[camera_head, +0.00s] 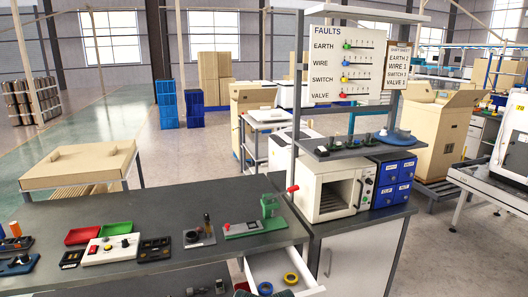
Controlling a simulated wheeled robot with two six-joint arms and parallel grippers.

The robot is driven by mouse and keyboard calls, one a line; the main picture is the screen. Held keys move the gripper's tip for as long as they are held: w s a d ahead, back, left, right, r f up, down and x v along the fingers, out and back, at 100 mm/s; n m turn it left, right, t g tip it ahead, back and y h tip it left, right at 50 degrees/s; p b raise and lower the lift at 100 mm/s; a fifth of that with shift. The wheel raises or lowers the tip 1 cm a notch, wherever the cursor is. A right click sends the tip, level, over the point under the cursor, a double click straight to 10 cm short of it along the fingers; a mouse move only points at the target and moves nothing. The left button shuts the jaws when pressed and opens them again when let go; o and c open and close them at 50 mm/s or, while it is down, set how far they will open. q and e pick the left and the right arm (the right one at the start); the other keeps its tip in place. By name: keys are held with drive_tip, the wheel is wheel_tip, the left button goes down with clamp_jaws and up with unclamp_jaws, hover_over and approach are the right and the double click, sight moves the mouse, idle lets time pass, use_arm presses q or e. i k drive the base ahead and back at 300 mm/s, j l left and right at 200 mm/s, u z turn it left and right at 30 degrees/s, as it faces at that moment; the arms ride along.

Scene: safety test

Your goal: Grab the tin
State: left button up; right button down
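I cannot make out a thing that is clearly a tin. A small orange cylinder (15,229) stands at the far left of the dark workbench (185,206); it is too small to tell what it is. An open white drawer (262,274) under the right end of the bench holds a blue ring (265,288) and a yellow ring (290,278).
The bench carries a red tray (82,236), a green tray (116,228), a white button box (110,249) and a green press (270,206). A white oven (328,190) and blue drawers (391,184) stand at right. A cardboard-topped table (80,163) stands behind.

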sight(404, 134)
drive_tip(key=i+l+u, duration=0.1)
drive_tip(key=i+l, duration=0.65)
drive_tip(key=l, duration=0.25)
drive_tip(key=i+l, duration=0.15)
drive_tip(key=l, duration=0.25)
drive_tip(key=i+l, duration=0.1)
drive_tip(key=l, duration=0.25)
drive_tip(key=i+l, duration=0.1)
drive_tip(key=l, duration=0.3)
drive_tip(key=i+l+z, duration=0.1)
drive_tip(key=l, duration=0.25)
drive_tip(key=i+l, duration=0.15)
drive_tip(key=l, duration=0.2)
